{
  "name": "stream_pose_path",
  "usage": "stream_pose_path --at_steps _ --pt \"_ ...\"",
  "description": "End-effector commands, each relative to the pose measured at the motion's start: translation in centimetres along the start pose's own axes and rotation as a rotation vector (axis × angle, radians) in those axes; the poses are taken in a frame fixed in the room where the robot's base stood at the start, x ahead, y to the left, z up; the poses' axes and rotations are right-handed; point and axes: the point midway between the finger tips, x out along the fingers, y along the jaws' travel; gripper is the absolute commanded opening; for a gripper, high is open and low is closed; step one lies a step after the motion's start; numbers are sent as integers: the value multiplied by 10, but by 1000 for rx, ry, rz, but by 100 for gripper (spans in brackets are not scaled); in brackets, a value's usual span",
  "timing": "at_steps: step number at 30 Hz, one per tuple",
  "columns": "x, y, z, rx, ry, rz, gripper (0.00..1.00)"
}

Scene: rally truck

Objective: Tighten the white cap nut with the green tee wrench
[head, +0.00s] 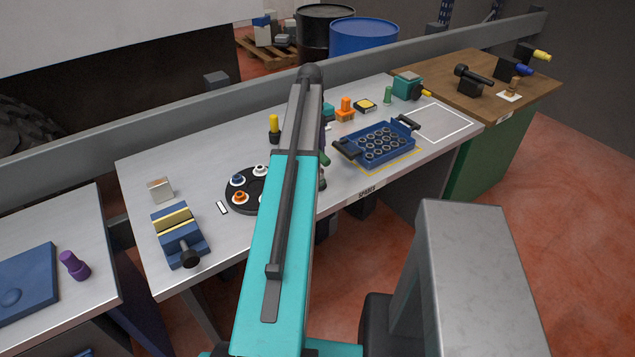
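A dark round plate (231,203) lies on the middle bench, partly hidden by my arm. On its visible part sit a white cap nut (260,170), a blue one (238,180) and an orange one (240,197). A small green piece (325,159) shows at the right edge of my arm; it may be part of the green tee wrench, but most of it is hidden. My arm reaches over the bench and covers its middle. My gripper is hidden behind the arm, so its hold cannot be seen.
A blue vise (181,236) and a small metal block (160,189) stand left of the plate. A yellow-handled tool (274,127) stands behind it. To the right are a blue tray (378,146) of dark rings, an orange part (345,109) and a green upright piece (388,95). A rail runs behind.

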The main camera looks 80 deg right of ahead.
Motion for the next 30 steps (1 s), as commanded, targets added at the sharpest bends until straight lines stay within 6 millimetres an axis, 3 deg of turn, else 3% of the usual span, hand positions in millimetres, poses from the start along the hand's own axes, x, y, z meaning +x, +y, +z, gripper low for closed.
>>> stream_pose_path --at_steps 13,22,23,26,29,30 --pt "-1 -1 0 54 -1 4 0" --pt "-1 0 0 -41 -2 -7 0" --pt "-1 0 0 -43 -2 -8 19" --pt "-1 0 0 -41 -2 -7 2" --pt "-1 0 0 -42 -2 -6 0" --pt "-1 0 0 -42 -1 -6 26"
